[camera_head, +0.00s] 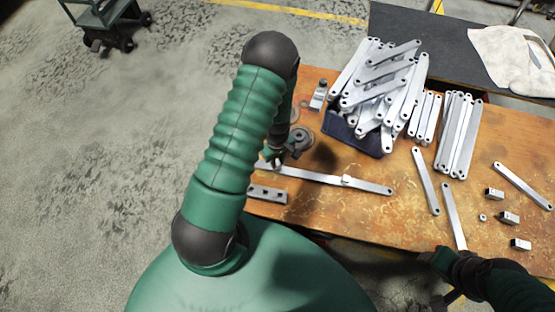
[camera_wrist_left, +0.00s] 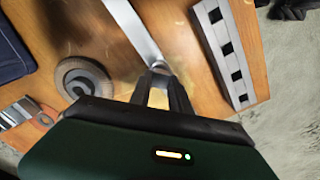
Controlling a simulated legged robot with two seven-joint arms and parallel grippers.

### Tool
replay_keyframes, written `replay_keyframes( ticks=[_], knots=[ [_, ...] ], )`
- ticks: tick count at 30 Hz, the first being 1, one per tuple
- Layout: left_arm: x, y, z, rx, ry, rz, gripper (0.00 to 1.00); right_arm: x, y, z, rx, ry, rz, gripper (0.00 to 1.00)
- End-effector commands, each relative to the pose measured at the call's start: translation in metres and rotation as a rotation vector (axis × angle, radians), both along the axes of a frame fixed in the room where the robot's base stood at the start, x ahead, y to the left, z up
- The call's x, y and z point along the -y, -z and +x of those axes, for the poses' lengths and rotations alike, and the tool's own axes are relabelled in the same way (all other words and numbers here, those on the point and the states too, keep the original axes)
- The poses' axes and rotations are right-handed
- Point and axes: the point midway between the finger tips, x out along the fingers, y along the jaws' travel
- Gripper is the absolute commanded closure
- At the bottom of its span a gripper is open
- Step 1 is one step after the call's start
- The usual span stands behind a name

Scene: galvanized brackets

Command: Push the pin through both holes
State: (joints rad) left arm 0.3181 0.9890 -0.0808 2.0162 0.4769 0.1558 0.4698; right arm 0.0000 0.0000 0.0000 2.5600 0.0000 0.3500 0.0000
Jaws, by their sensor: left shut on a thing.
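My left gripper (camera_head: 272,159) is low over the left end of a long flat galvanized bar (camera_head: 315,176) on the wooden table. In the left wrist view its fingertips (camera_wrist_left: 161,74) are shut on a small shiny metal piece, which looks like the pin (camera_wrist_left: 159,67), at the near end of the bar (camera_wrist_left: 133,28). I cannot tell how far the pin sits in a hole; the fingers and the bar's end hide the holes there. A small pale piece (camera_head: 347,180) sits on the bar's right part. My right gripper (camera_head: 440,260) is at the table's front edge, its fingers unclear.
A slotted metal block (camera_head: 267,194) lies in front of the bar. A round grey disc (camera_head: 300,137) stands behind it. A dark blue bin (camera_head: 352,136) heaped with bars stands farther back. Loose bars (camera_head: 426,181) and small metal blocks (camera_head: 508,217) lie at right.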

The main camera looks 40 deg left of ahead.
Motion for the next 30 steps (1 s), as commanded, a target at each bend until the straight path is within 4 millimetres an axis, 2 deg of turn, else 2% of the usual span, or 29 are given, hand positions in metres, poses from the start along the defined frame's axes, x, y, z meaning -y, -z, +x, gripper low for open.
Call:
replay_keyframes(
  ticks=[10, 23, 24, 28, 30],
  knots=[
    [0.0000, 0.0095, -0.0003, -0.001, 0.000, 0.000, 1.00, 0.0000, 0.0062, 0.0000, 0.000, 0.000, 0.000, 0.46],
    [0.0000, 0.0096, -0.0001, 0.000, 0.000, 0.000, 1.00, 0.0000, 0.0060, 0.0000, 0.000, 0.000, 0.000, 0.46],
    [0.0000, 0.0096, -0.0001, 0.000, 0.000, 0.000, 0.72, 0.0000, 0.0060, 0.0000, 0.000, 0.000, 0.000, 0.46],
    [0.0000, 0.0095, -0.0001, 0.000, 0.000, 0.000, 0.55, 0.0000, 0.0060, 0.0000, 0.000, 0.000, 0.000, 0.46],
    [0.0000, 0.0096, -0.0001, 0.000, 0.000, 0.000, 0.52, 0.0000, 0.0060, 0.0000, 0.000, 0.000, 0.000, 0.46]
  ],
)
